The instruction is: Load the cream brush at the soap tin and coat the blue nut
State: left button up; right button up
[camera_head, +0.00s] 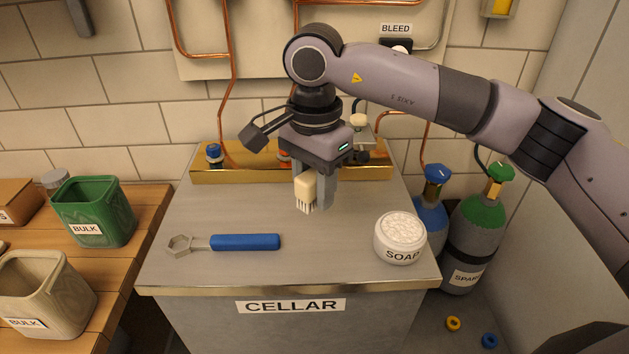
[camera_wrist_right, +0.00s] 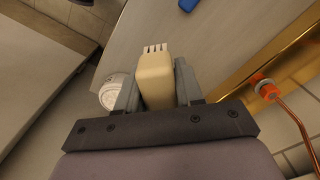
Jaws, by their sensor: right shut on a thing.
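My right gripper (camera_head: 315,187) is shut on the cream brush (camera_head: 306,190) and holds it with the bristles pointing down above the grey cabinet top. The brush also fills the jaws in the wrist view (camera_wrist_right: 156,82). The white soap tin (camera_head: 400,238), heaped with white lather, stands at the right front of the top, apart from the brush. The blue nut (camera_head: 214,153) sits on the brass rail at the back left. An orange nut (camera_head: 284,157) on the same rail is partly hidden behind my gripper. My left gripper is not in view.
A blue-handled wrench (camera_head: 244,242) lies on the left front of the cabinet top (camera_head: 330,267). The brass rail (camera_head: 245,173) and copper pipes bound the back. Green (camera_head: 94,211) and beige (camera_head: 45,290) bins stand on the wooden bench at left. Gas cylinders (camera_head: 472,240) stand at right.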

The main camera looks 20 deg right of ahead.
aim_at(315, 205)
jog(key=shift+f, duration=0.45)
jog(key=shift+f+b, duration=0.75)
jog(key=shift+b, duration=0.05)
jog(key=shift+f+b, duration=0.45)
jog(key=shift+f, duration=0.15)
jog(key=o, duration=1)
jog(key=shift+f, duration=0.15)
jog(key=shift+f+b, duration=2.35)
jog(key=shift+f, duration=0.6)
